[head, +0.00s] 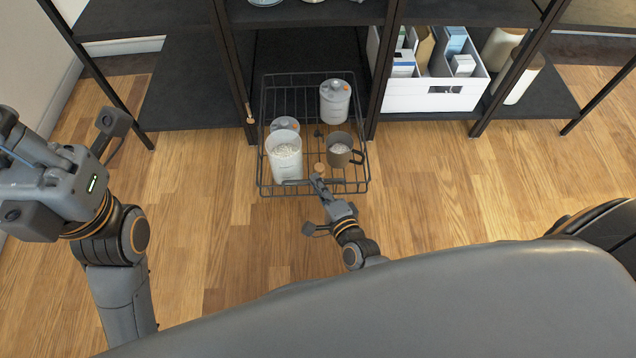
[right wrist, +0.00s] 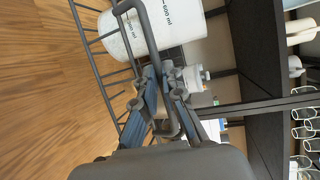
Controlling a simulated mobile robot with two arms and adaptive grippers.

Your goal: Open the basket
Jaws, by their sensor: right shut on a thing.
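The wire basket (head: 363,160) sticks out from the bottom of the dark shelf unit, over the wooden floor. It holds a white measuring cup (head: 286,165), a brown-grey mug (head: 345,150) and lidded containers (head: 335,100). My right gripper (head: 318,180) is at the basket's front edge, shut on its handle bar. In the right wrist view the fingers (right wrist: 165,85) close around the dark metal handle (right wrist: 150,35), with the measuring cup (right wrist: 165,22) behind it. My left gripper is at the left of the head view, its fingertips not clearly shown.
A white box (head: 430,95) with cartons stands on the shelf to the right of the basket. Shelf posts (head: 380,75) flank the basket on both sides. The wooden floor (head: 220,230) in front is clear apart from my arms.

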